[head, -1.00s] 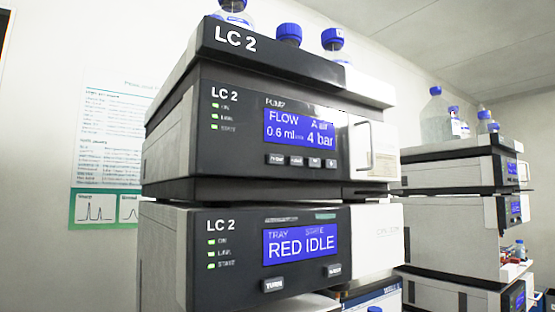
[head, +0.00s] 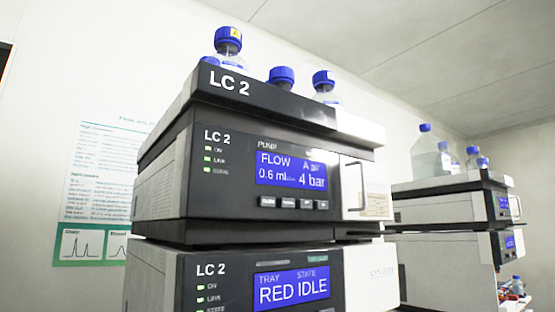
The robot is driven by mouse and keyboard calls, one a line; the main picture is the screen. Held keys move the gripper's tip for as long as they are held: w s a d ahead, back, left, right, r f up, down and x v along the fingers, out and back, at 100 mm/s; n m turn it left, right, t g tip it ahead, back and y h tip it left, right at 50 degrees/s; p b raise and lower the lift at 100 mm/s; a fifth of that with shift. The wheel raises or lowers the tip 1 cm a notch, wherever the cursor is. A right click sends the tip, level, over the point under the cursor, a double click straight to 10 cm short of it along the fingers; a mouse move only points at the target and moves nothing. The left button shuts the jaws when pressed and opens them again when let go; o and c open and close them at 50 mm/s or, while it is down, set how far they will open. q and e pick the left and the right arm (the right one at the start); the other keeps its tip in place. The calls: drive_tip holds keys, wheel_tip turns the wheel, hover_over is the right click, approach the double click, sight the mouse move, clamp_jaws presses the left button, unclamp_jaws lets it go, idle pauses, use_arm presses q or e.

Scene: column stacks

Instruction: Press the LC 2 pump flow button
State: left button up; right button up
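The LC 2 pump module (head: 225,190) is the dark-fronted unit in the middle of the head view, under the top tray marked LC 2 (head: 260,97). Its blue display (head: 291,171) reads FLOW 0.6 ml and 4 bar. Below the display is a row of several small grey buttons; the leftmost button (head: 267,202) has a label too blurred to read surely. Three lights marked ON, LINK and STATE are lit at its left. Neither of my grippers is in view.
A module below has a display (head: 291,288) reading TRAY RED, STATE IDLE. Blue-capped bottles (head: 228,47) stand on the top tray. A handle (head: 360,187) sticks out right of the pump display. Another stack (head: 450,200) stands farther right. A poster (head: 97,185) hangs on the left wall.

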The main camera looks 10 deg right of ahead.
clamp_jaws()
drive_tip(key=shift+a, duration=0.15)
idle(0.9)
